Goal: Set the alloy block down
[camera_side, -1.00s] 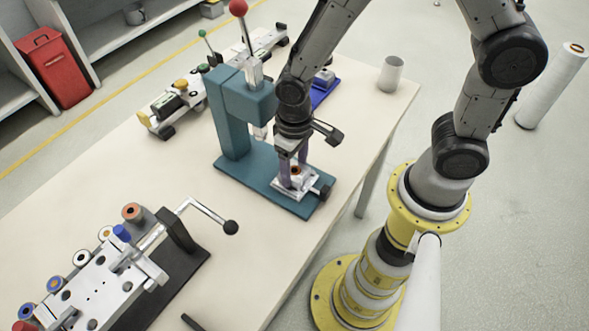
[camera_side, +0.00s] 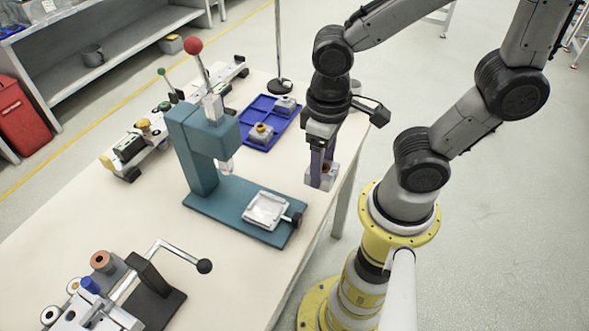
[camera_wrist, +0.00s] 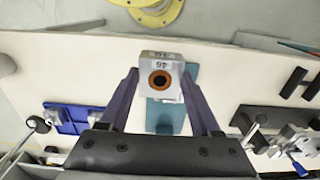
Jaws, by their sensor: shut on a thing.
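My gripper (camera_side: 322,172) is shut on the alloy block (camera_side: 326,176), a silvery block with an orange-brown ring around a dark hole. In the wrist view the block (camera_wrist: 160,78) sits between the two fingers, with small printed marks on its edge. In the side view it hangs beyond the right end of the teal press base, near the table's right edge, apart from both. The press (camera_side: 205,150) has a silver fixture (camera_side: 265,210) on its base, which is empty. A blue tray (camera_side: 262,140) behind it holds two blocks, one with an orange-brown ring.
A clamp fixture with a black-knobbed lever (camera_side: 204,266) stands at the front left. A rail with a yellow knob (camera_side: 144,125) lies at the back left. A thin metal pole (camera_side: 279,85) stands behind the tray. Bare table (camera_side: 110,215) lies left of the press.

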